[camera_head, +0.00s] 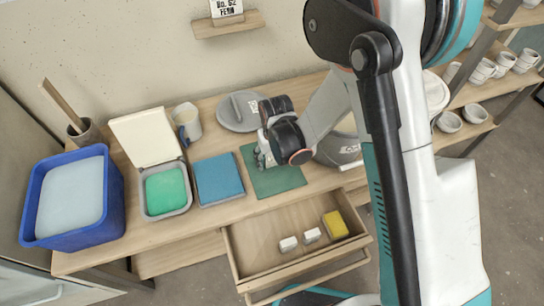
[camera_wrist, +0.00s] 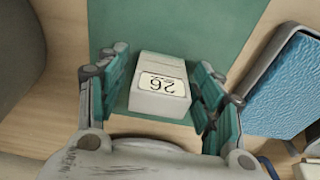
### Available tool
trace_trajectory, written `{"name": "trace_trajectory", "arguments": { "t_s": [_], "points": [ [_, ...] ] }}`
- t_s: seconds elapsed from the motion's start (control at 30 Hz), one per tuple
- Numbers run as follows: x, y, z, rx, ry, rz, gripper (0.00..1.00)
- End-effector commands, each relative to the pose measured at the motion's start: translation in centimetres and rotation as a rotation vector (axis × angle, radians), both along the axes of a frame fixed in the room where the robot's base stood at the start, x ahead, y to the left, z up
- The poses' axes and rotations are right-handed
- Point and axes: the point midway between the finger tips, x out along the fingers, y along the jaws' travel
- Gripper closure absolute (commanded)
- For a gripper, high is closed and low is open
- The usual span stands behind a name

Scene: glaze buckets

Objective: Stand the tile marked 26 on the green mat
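The tile marked 26 (camera_wrist: 160,90) is a pale block with a white number label, upside down in the wrist view. It is on the green mat (camera_wrist: 200,25), between the two fingers of my gripper (camera_wrist: 160,85). The fingers are open, with narrow strips of mat visible on both sides of the tile. In the head view my gripper (camera_head: 263,155) is low over the upper left part of the green mat (camera_head: 280,181); it hides the tile there.
An open drawer (camera_head: 247,268) below holds two small white blocks (camera_head: 300,240) and a yellow block (camera_head: 335,225). Left of the mat are a blue pad (camera_head: 218,179), a green-filled open box (camera_head: 143,196) and a blue bucket (camera_head: 115,205). A round grey lid (camera_head: 238,112) lies behind.

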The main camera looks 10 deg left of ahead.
Motion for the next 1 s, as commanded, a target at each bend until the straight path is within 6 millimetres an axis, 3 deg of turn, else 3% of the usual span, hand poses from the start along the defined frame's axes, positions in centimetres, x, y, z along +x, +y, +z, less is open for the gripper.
{"name": "trace_trajectory", "arguments": {
  "t_s": [0.33, 0.8, 1.0],
  "points": [
    [0.0, 0.0, 0.8, 0.000, 0.000, 0.000, 0.39],
    [-1.0, -0.6, 9.8, 0.000, 0.000, 0.000, 0.39],
    [-1.2, -0.7, 11.8, 0.000, 0.000, 0.000, 0.39]
  ]
}}
